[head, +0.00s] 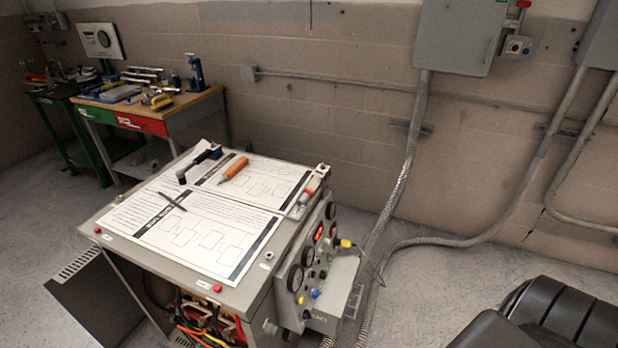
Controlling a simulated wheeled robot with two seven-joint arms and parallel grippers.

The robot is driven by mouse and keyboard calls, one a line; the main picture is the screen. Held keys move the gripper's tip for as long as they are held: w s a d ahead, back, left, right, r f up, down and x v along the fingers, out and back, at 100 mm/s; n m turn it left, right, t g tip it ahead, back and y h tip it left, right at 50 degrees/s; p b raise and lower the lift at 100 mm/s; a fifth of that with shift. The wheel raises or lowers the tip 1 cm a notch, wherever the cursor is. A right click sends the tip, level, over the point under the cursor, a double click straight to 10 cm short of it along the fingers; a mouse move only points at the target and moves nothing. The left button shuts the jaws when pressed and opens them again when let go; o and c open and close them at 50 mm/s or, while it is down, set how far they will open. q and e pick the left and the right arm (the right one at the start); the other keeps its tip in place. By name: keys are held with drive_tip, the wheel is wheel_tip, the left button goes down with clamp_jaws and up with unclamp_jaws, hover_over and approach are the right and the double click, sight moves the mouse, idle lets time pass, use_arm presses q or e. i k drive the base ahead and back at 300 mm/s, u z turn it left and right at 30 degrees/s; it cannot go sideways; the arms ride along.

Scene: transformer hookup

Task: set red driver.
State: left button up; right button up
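A tool with an orange-red handle (236,168) lies on the printed sheets on top of the grey transformer cabinet (110,242). A black-handled tool (201,162) lies to its left, near the back edge. A thin dark pen-like item (171,201) lies on the sheets nearer the front left. A small slim tool with a reddish part (305,197) lies along the cabinet's right edge. I cannot tell for certain which of these is the red driver. Neither of my grippers is in view.
A workbench (185,110) with tools and a red drawer stands at the back left. The cabinet's right side carries gauges, knobs and a small protruding box (338,284). Colored wires (203,328) show in its open front. Conduits run along the wall. Black rounded parts fill the lower right.

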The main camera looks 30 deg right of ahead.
sight(317, 179)
drive_tip(key=k, duration=0.5)
drive_tip(key=z, duration=0.9)
drive_tip(key=i, duration=0.55)
drive_tip(key=u, duration=0.4)
